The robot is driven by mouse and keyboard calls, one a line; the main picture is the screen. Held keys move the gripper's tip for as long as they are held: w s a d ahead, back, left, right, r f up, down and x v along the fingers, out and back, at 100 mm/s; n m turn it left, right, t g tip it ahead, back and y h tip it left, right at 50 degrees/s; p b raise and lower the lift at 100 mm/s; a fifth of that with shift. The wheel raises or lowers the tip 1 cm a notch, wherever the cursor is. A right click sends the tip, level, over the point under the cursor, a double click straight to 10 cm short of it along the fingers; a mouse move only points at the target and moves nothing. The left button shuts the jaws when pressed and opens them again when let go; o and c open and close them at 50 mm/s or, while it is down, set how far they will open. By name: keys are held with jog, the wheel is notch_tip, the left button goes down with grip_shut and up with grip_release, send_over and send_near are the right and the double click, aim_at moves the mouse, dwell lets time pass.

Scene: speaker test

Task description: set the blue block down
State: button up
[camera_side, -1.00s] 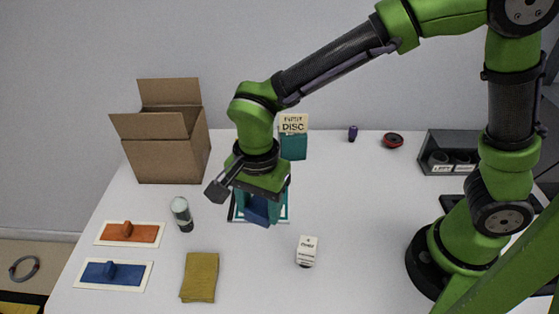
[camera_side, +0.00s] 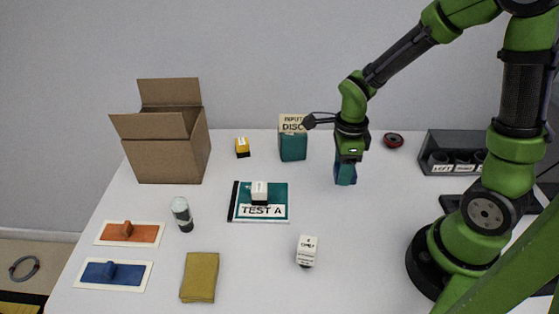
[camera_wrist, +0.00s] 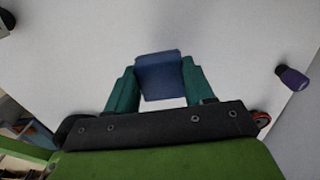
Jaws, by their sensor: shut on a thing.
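My gripper (camera_side: 345,170) is shut on the blue block (camera_wrist: 160,78), which sits between its two teal fingers in the wrist view. In the side view the gripper points down over the bare table, right of the teal box labelled DISC (camera_side: 293,147). The fingers hide much of the block there. The block is low, but I cannot tell whether its underside touches the table.
A teal TEST A pad (camera_side: 275,190) with a white block (camera_side: 259,191) on it lies to the left. A yellow block (camera_side: 242,147), a red disc (camera_side: 393,140) and a grey rack (camera_side: 455,145) stand toward the back. A purple object (camera_wrist: 292,78) is nearby.

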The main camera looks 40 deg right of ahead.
jog(key=shift+f, duration=2.15)
jog(key=o, duration=1.1)
jog(key=shift+f, duration=0.15)
